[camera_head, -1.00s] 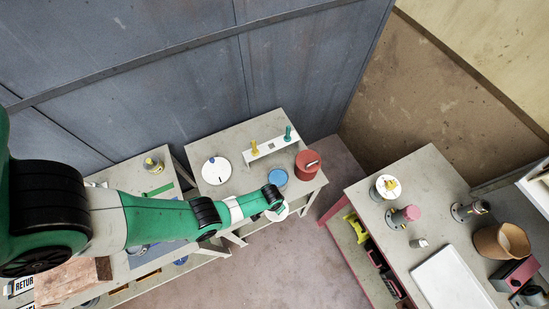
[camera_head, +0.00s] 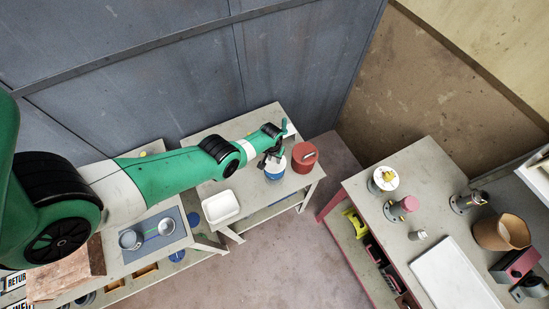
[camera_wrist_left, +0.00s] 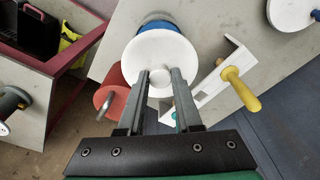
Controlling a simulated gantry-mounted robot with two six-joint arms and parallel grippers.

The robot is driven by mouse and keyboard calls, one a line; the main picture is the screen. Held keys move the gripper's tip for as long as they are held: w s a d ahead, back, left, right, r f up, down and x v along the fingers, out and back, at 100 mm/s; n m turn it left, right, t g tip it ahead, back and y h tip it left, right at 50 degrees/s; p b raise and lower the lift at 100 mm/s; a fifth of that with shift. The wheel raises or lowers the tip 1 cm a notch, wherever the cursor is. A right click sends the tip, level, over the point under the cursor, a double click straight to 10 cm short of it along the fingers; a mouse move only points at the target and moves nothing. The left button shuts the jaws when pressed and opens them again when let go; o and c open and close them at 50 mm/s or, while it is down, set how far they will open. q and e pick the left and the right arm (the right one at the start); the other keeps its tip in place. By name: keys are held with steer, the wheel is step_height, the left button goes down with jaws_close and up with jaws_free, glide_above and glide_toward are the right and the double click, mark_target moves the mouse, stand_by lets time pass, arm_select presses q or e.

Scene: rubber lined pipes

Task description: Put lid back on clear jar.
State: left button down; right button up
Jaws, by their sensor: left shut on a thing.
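The clear jar (camera_head: 275,176) with blue contents stands on the small table near the red canister. The white round lid (camera_head: 276,163) is over the jar's top; whether it rests on the rim or hovers just above is unclear. My left gripper (camera_head: 268,157) is shut on the lid's knob. In the left wrist view, my left gripper's fingers (camera_wrist_left: 160,82) close around the knob, and the white lid (camera_wrist_left: 162,50) hides most of the jar (camera_wrist_left: 158,20); a sliver of jar shows past the lid's far edge. My right gripper is out of view.
The red canister (camera_head: 305,158) stands close beside the jar. A white rack (camera_wrist_left: 212,84) with a yellow handle (camera_wrist_left: 240,90) is on the other side. A white tray (camera_head: 221,206) lies near the table's front edge. A second workbench (camera_head: 400,240) stands at right.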

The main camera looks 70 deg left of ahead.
mark_target(274, 164)
arm_select(q)
steer(key=shift+f+b, duration=2.2)
steer(key=shift+f, duration=0.35)
steer(key=shift+f, duration=0.1)
steer(key=shift+c, duration=0.2)
jaws_free()
stand_by(0.3)
step_height(274, 164, up, 7)
steer(key=p, duration=0.7)
